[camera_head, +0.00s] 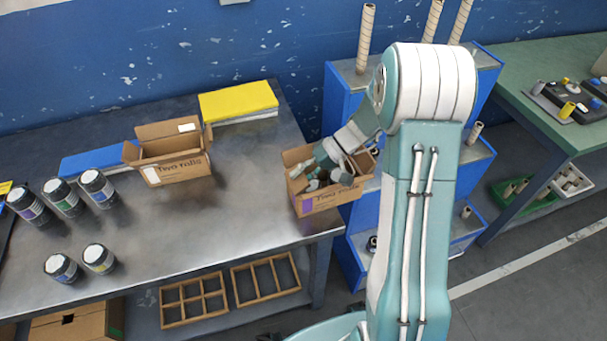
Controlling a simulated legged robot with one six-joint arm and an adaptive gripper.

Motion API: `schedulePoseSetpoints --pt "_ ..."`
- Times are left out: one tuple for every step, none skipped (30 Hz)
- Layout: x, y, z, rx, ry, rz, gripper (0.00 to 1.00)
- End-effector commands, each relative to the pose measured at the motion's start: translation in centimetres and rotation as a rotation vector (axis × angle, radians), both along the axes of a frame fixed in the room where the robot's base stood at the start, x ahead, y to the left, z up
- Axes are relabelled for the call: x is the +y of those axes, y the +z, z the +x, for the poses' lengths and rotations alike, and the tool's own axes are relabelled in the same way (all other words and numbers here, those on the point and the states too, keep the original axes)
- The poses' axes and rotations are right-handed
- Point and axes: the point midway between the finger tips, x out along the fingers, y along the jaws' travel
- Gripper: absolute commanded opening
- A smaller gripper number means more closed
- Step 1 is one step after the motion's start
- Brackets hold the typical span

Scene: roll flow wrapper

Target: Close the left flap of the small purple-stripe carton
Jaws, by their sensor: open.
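The small purple-stripe carton (325,201) stands at the right end of the metal table, with a purple mark on its front near the left corner. Its top looks open. A flap stands up at its left side (294,172), and another part shows at its right. My gripper (318,180) is over the carton's opening, close to the left side. Its fingers look apart, with nothing clearly between them. I cannot tell whether they touch the flap. My arm and gripper hide much of the carton's inside and back.
A second open carton (178,172) stands further left on the metal table (245,185). Yellow (238,100) and blue (98,160) stacks lie behind. Several dark jars (98,187) stand at the left. A blue rack (345,98) with upright rolls is close behind my arm. The table between the cartons is clear.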

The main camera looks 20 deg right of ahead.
Motion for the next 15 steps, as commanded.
schedulePoseSetpoints --pt "0.0 0.02 0.0 0.0 0.0 0.0 0.51" --pt "-0.04 0.02 0.0 0.0 0.0 0.001 0.51" --pt "-0.13 0.01 0.0 0.0 0.0 0.001 0.51" --pt "-0.22 0.01 -0.01 0.0 0.0 0.002 0.37" --pt "-0.27 0.0 -0.01 0.001 0.001 0.003 0.24" --pt "-0.3 0.0 -0.01 0.001 0.001 0.003 0.06" --pt "-0.34 0.0 -0.01 0.001 0.001 0.004 0.0" --pt "-0.39 0.0 -0.01 0.001 0.001 0.004 0.0" --pt "-0.46 0.0 -0.02 0.001 0.001 0.005 0.0" --pt "-0.49 0.0 -0.03 0.001 0.001 0.006 0.0" --pt "-0.51 0.0 -0.02 0.001 0.001 0.006 0.0" --pt "-0.5 -0.01 -0.02 0.001 0.001 0.006 0.0" --pt "-0.47 0.0 -0.02 0.001 0.001 0.006 0.0" --pt "-0.44 -0.03 -0.02 0.002 0.0 0.008 0.0" --pt "-0.39 -0.06 -0.02 0.002 0.0 0.014 0.0"
